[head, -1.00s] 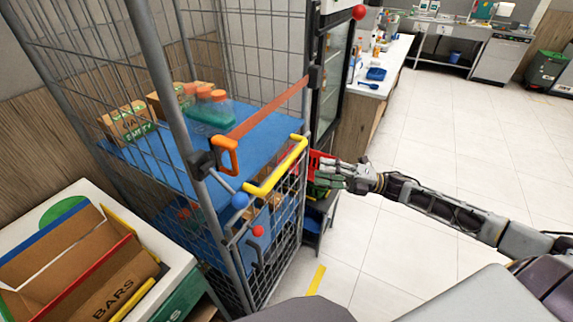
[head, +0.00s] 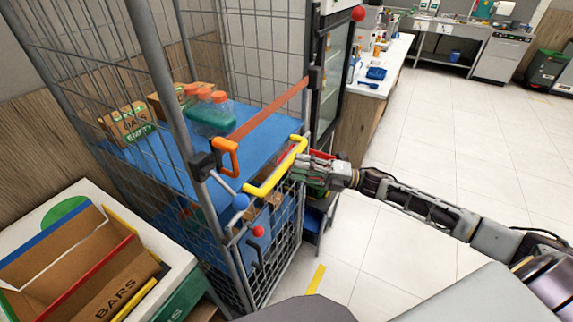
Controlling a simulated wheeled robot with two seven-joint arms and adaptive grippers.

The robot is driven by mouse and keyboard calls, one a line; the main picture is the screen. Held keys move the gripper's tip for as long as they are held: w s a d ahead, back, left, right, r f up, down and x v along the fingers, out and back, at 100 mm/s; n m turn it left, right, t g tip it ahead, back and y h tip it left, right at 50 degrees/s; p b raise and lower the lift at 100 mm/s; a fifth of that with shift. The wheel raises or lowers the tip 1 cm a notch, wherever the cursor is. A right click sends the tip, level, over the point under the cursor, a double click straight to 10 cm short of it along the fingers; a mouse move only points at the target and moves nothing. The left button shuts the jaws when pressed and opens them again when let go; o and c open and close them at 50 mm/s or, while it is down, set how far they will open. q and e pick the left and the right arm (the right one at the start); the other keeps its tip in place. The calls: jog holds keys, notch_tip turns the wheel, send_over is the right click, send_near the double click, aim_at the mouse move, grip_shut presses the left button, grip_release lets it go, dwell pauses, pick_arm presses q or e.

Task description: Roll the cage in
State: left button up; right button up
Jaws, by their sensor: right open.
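The wire roll cage (head: 244,288) stands at the left and centre of the head view, with blue shelves (head: 262,142) inside. A yellow handle (head: 276,168) sticks out on its front side. An orange strap (head: 268,108) with an orange hook (head: 228,156) runs across the opening above it. My right gripper (head: 303,170) is open at the right end of the yellow handle, close to it. I cannot tell whether it touches the handle, and its fingertips are partly hard to make out. My left gripper is not in view.
Boxes (head: 127,122) and orange-capped bottles (head: 212,112) stand on the cage's upper shelf. An open carton (head: 85,270) sits on a white-topped unit at the lower left. A glass-door fridge (head: 330,85) and a counter (head: 386,88) stand behind. The tiled floor (head: 450,150) at right is clear.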

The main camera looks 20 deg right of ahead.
aim_at(286, 166)
jog(key=shift+p+x, duration=0.4)
jog(key=shift+x, duration=1.9)
grip_shut()
